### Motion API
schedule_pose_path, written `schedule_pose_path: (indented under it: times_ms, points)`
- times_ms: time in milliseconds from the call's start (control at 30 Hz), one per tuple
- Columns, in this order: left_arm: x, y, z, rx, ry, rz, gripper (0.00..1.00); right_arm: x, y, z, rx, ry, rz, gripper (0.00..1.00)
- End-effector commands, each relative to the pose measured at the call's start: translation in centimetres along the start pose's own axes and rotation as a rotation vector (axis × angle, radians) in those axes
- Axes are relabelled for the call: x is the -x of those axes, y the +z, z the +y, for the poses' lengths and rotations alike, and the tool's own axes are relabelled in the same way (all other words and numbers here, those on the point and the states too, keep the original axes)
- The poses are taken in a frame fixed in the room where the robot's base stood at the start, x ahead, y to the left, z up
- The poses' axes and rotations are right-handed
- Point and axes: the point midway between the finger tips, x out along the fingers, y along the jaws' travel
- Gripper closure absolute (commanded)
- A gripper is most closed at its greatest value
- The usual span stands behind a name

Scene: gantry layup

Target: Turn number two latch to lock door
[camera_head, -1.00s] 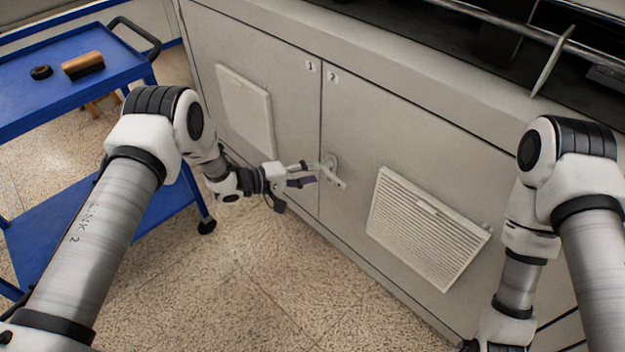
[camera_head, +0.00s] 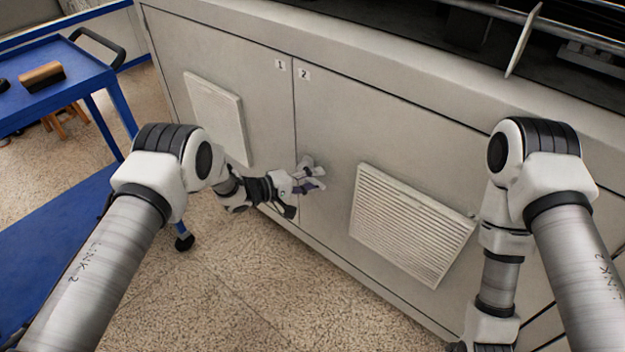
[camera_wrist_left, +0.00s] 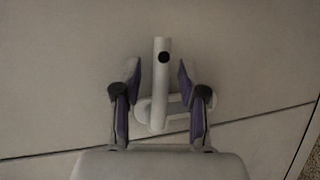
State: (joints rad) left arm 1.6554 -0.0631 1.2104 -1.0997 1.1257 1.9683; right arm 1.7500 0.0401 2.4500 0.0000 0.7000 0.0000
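The number two latch (camera_head: 306,162) is a pale metal handle on the door marked 2 (camera_head: 400,130), near the seam with door 1. My left gripper (camera_head: 312,180) is at the latch and hides much of it in the head view. In the left wrist view the latch bar (camera_wrist_left: 160,85) stands between the two purple-padded fingers of my left gripper (camera_wrist_left: 159,72). The fingers are open, with a gap visible on each side of the bar. The latch's rounded base plate shows behind the bar. My right gripper is outside the view.
Door 1 (camera_head: 255,80) is left of the seam, with a plain panel (camera_head: 215,115). A louvred vent (camera_head: 410,225) is right of the latch. A blue cart (camera_head: 60,95) with a brown block (camera_head: 42,77) stands at left. The floor before the cabinet is clear.

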Motion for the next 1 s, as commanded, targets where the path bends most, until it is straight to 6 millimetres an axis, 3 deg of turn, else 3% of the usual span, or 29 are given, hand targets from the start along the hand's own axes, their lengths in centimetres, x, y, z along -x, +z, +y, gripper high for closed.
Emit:
schedule_pose_path:
  times_ms: [33, 100, 133, 567, 1000]
  points:
    - [0.0, 0.0, 0.0, 0.000, 0.000, 0.000, 0.73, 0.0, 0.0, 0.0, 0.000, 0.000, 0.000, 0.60]
    - [0.0, 0.0, 0.0, 0.000, 0.000, 0.000, 0.98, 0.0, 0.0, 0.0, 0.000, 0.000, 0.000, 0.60]
    - [0.0, 0.0, 0.0, 0.000, 0.000, 0.000, 1.00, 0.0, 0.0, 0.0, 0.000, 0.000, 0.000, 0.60]
    - [0.0, 0.0, -0.1, -0.032, -0.013, 0.007, 1.00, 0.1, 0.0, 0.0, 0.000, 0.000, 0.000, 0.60]
    - [-0.2, -0.3, -1.3, -0.276, -0.120, 0.060, 1.00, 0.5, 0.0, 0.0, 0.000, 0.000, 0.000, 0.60]
